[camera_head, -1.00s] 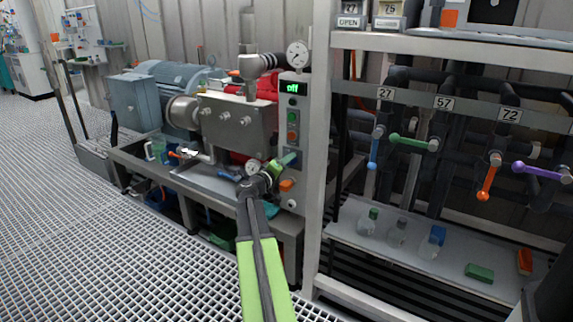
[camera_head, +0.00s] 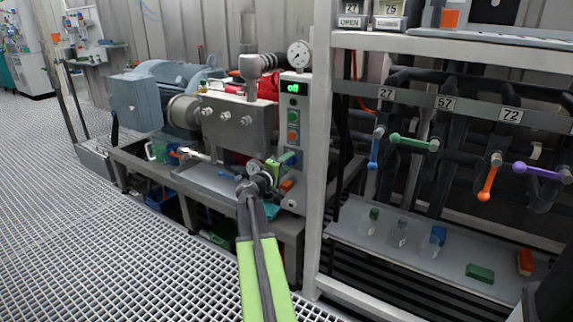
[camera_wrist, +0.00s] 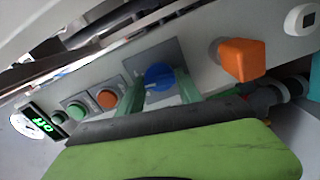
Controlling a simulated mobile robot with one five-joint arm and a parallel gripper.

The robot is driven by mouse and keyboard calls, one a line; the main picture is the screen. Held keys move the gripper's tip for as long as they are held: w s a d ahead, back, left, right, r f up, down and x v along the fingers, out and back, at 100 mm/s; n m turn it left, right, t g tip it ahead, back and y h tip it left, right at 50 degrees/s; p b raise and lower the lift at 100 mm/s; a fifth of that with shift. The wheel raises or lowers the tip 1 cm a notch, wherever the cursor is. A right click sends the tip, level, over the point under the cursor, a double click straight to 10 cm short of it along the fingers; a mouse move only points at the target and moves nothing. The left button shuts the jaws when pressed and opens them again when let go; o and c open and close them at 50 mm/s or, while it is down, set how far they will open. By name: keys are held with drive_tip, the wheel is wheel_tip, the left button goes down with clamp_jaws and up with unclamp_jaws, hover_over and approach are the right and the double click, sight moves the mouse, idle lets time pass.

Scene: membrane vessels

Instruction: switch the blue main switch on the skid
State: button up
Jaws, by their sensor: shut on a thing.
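The blue main switch (camera_wrist: 157,75) is a round blue knob on a dark square plate, set in the skid's grey control panel. It shows between the two green fingers of my gripper (camera_wrist: 161,87) in the wrist view. The fingers are closed on the knob, one on each side. In the head view my gripper (camera_head: 287,160) is at the lower part of the control panel (camera_head: 293,145), and the knob is hidden behind it. The panel's display (camera_head: 293,88) reads "off" in green.
A green button (camera_wrist: 76,112) and an orange button (camera_wrist: 107,98) lie to one side of the switch. An orange square knob (camera_wrist: 241,60) sticks out on the other side. A frame post (camera_head: 318,150) and a valve rack stand close to the panel's right.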

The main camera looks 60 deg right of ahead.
drive_tip(key=n, duration=0.4)
drive_tip(key=shift+s+d+n, duration=0.1)
drive_tip(key=shift+n, duration=2.1)
drive_tip(key=o, duration=1.4)
drive_tip(key=a, duration=1.7)
drive_tip(key=shift+a, duration=0.25)
